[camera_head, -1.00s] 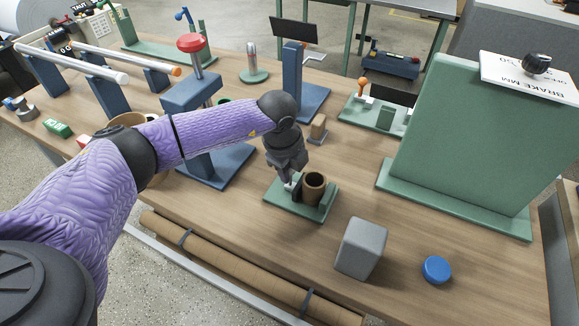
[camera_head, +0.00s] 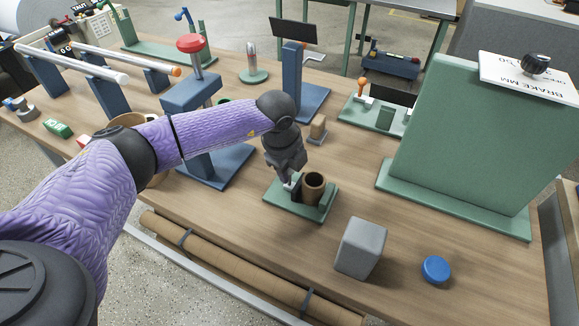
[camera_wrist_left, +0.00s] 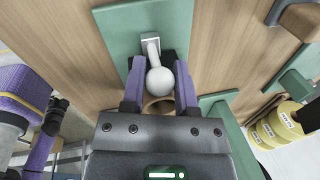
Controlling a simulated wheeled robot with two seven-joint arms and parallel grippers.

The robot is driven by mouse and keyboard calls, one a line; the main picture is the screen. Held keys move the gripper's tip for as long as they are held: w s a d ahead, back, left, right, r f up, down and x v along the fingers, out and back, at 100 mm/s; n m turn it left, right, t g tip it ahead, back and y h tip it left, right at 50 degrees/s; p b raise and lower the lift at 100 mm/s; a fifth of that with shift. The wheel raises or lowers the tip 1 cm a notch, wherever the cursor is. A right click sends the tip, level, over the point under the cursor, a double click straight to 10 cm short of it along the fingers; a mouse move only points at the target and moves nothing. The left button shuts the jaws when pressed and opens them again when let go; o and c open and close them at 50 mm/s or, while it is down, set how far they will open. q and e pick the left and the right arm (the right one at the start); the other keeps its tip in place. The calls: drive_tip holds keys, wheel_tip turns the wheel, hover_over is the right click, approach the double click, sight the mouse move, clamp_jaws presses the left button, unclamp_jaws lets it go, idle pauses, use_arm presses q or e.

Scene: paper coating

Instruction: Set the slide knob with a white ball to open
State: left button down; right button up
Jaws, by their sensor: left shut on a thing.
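The slide knob with a white ball (camera_wrist_left: 159,81) shows in the left wrist view, on a light stem set in a grey slot piece on a green base (camera_wrist_left: 118,24). My left gripper (camera_wrist_left: 160,84) is shut on the ball, one finger on each side of it. In the head view my left gripper (camera_head: 289,180) points down at the green base (camera_head: 286,204), beside a brown cup-like cylinder (camera_head: 314,186). The ball is mostly hidden there by the fingers. My right gripper is not in view.
A grey block (camera_head: 361,248) and a blue cap (camera_head: 436,269) stand to the right. A large green panel (camera_head: 465,140) rises behind them. A blue stand with a red knob (camera_head: 190,42) is behind my left arm. A cardboard tube (camera_head: 230,265) lies along the front edge.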

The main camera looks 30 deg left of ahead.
use_arm(q)
drive_tip(key=shift+a+r, duration=0.1)
drive_tip(key=shift+a, duration=0.9)
drive_tip(key=shift+c, duration=2)
unclamp_jaws()
wheel_tip(320, 180, up, 10)
drive_tip(key=s+p, duration=0.2)
drive_tip(key=p, duration=0.1)
drive_tip(key=shift+a+f, duration=0.15)
drive_tip(key=shift+f, duration=0.05)
